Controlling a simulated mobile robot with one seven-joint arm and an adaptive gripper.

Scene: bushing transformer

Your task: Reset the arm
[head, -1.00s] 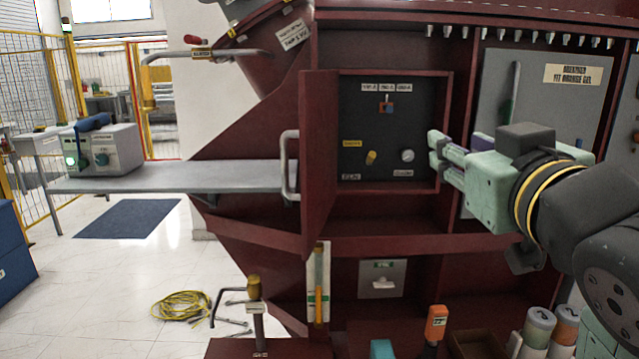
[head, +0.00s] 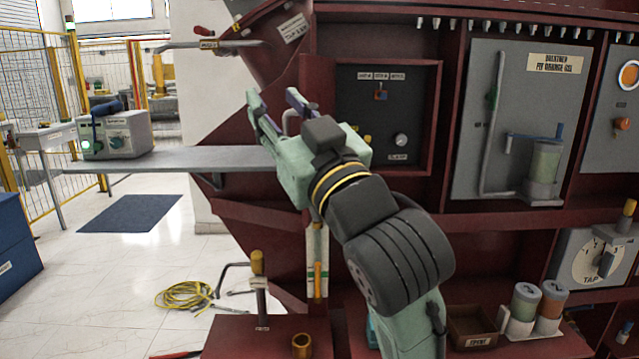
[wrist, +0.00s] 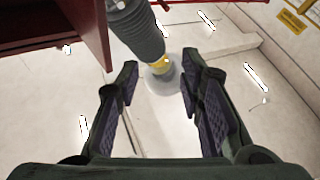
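My gripper (head: 272,105) is raised in front of the left side of the dark red cabinet, its fingers pointing up and to the left in the head view. In the wrist view my gripper (wrist: 160,85) has its two fingers spread apart, with nothing between them. Beyond the fingertips in that view is a grey ribbed cylinder (wrist: 138,28) with a yellow band, some way off. My forearm and wrist cover part of the cabinet's open compartment and door.
A grey shelf (head: 170,160) carries a grey control box (head: 115,134) at the left. A metal bar handle (head: 215,44) is above. The open compartment (head: 385,120) has a dark panel. Yellow cable (head: 185,296) lies on the floor. Containers (head: 535,305) stand at lower right.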

